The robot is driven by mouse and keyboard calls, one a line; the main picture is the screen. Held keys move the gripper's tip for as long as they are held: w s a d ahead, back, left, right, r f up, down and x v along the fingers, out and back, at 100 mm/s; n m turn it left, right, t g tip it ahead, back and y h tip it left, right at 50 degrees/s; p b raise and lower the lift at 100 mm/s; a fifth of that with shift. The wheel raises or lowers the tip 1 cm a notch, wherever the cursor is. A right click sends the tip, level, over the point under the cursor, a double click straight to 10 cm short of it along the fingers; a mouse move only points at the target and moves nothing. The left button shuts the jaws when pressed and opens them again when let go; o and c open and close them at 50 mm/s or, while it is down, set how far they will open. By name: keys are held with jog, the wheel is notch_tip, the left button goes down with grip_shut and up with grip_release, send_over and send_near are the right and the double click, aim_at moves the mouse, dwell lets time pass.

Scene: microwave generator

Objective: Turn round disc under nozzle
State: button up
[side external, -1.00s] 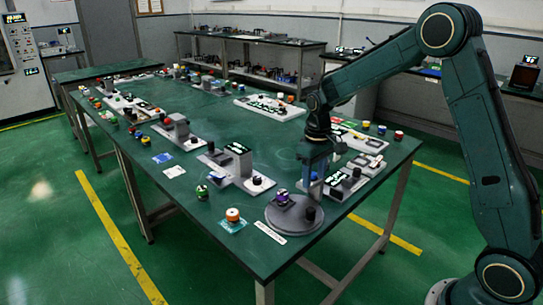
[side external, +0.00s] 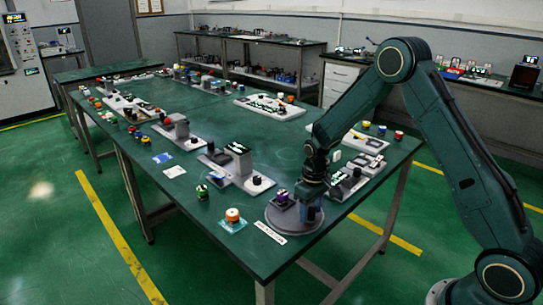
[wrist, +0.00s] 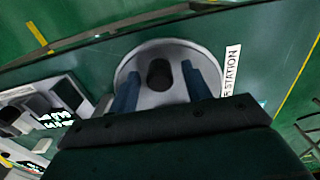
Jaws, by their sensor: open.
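The round grey disc (side external: 283,225) lies at the near corner of the green table. A small dark piece with a purple part (side external: 282,197) sits on or over its left side. My gripper (side external: 310,222) is low over the disc's right side, pointing down. In the wrist view, an upright black knob (wrist: 159,74) on the disc stands between the two blue fingers of my gripper (wrist: 157,72). The fingers are open, with gaps on both sides of the knob. I cannot make out a nozzle for certain.
A white label strip (side external: 270,232) lies beside the disc at the table's edge. A grey device with a screen (side external: 237,165) stands behind. Another device (side external: 348,183) is close on the right.

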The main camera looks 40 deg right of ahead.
jog(key=shift+f, duration=0.6)
jog(key=shift+c, duration=0.5)
grip_shut()
